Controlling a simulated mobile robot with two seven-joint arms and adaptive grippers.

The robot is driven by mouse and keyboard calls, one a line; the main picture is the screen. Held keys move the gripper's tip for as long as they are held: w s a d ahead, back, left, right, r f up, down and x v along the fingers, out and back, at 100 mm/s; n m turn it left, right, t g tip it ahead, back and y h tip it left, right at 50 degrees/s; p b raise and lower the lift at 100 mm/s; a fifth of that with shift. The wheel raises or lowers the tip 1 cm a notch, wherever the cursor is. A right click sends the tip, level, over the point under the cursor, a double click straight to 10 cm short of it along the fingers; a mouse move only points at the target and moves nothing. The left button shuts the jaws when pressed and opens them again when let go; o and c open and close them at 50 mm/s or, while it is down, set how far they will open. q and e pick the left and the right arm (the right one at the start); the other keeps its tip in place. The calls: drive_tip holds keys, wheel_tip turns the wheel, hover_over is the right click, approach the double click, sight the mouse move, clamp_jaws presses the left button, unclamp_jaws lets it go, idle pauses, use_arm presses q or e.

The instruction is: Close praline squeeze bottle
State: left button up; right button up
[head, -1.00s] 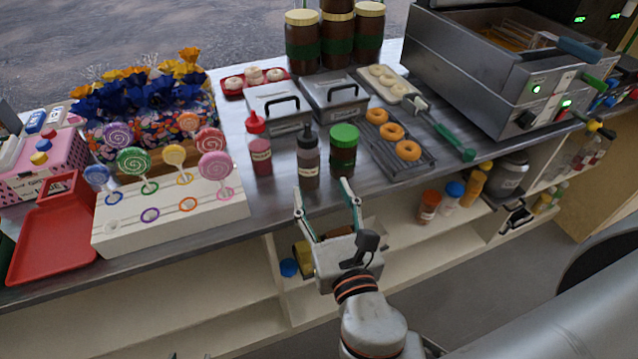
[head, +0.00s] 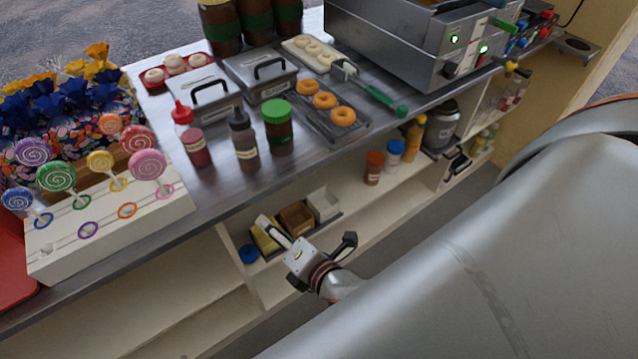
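A brown squeeze bottle (head: 245,148) with a dark nozzle top stands upright on the metal counter, and I take it for the praline one. Its label is too small to read, and I cannot tell whether its top is open or closed. A red squeeze bottle (head: 196,147) stands to its left and a green-lidded brown jar (head: 279,130) to its right. My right gripper (head: 264,224) is below the counter's front edge, in front of the shelf, apart from the bottles. It is seen nearly edge-on, so its finger gap is hidden. My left gripper is out of view.
The counter edge (head: 165,232) lies between my gripper and the bottles. A lollipop stand (head: 110,240) is at the left. Lidded metal tubs (head: 211,116) stand behind the bottles, and a doughnut tray (head: 325,122) is to the right. Small boxes (head: 297,217) sit on the shelf below.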

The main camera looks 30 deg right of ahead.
drive_tip(key=s+d+f+m+g, duration=0.1)
drive_tip(key=s+f+m, duration=0.2)
drive_tip(key=f+m, duration=0.2)
drive_tip(key=s+d+f+m+g, duration=0.1)
drive_tip(key=s+d+f+m, duration=0.1)
drive_tip(key=m, duration=0.5)
drive_tip(key=s+d+f+m+y, duration=0.1)
drive_tip(key=s+d+f+m, duration=0.1)
drive_tip(key=f+m, duration=0.5)
drive_tip(key=shift+s+d+f+g, duration=0.25)
drive_tip(key=shift+s+f+g, duration=0.15)
drive_tip(key=shift+s, duration=0.5)
drive_tip(key=shift+a+r+p, duration=0.1)
drive_tip(key=shift+r+p, duration=0.4)
drive_tip(key=shift+p, duration=0.05)
